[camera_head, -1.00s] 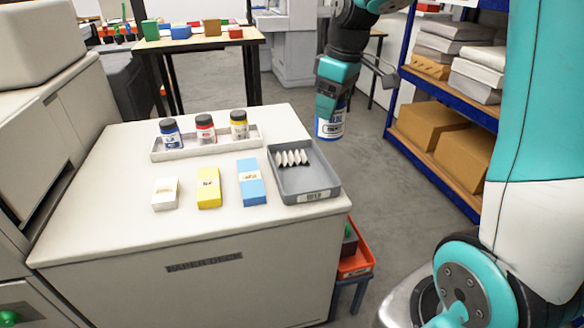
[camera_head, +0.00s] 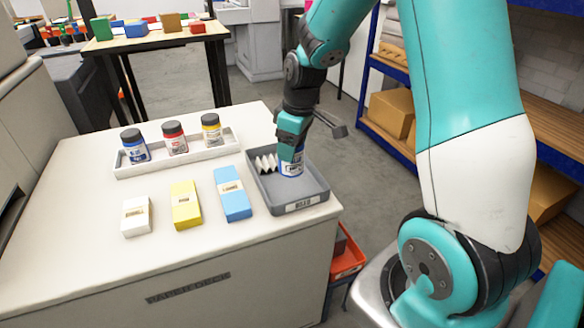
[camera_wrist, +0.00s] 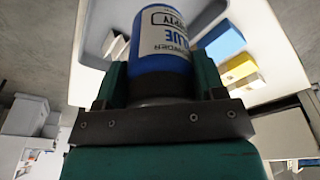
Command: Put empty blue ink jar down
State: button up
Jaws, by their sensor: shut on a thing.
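The blue ink jar (camera_head: 291,168) has a white label; in the wrist view the jar (camera_wrist: 163,38) shows "BLUE" and "EMPTY" on it. My gripper (camera_head: 291,146) is shut on the jar and holds it upright at the grey tray (camera_head: 306,200). In the wrist view my gripper's fingers (camera_wrist: 162,85) sit on both sides of the jar.
A white rack (camera_head: 186,160) holds a blue, a red and a yellow jar. White (camera_head: 136,216), yellow (camera_head: 186,205) and blue (camera_head: 233,194) boxes lie in front of it. An orange bin (camera_head: 347,262) stands below the table's right edge. Shelves with cardboard boxes (camera_head: 390,112) stand behind.

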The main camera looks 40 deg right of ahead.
aim_at(293, 168)
notch_tip(293, 168, down, 7)
jog(key=shift+r, duration=0.2)
jog(key=shift+f, duration=0.1)
jog(key=o, duration=1)
jog(key=shift+o, duration=0.2)
jog(key=r, duration=0.4)
jog(key=s+r, duration=0.1)
jog(key=r, duration=0.7)
jog(key=shift+s+r, duration=0.2)
jog(key=shift+s, duration=0.2)
jog(key=s+a+r+y, duration=0.1)
jog(key=s+a+r, duration=0.2)
jog(key=s+a, duration=0.7)
jog(key=s+a+r+n+g+y, duration=0.1)
jog(key=s+a+r+y, duration=0.1)
jog(key=s+a, duration=0.8)
jog(key=shift+a+r+g, duration=0.3)
jog(key=shift+a+r, duration=0.45)
jog(key=shift+a, duration=0.35)
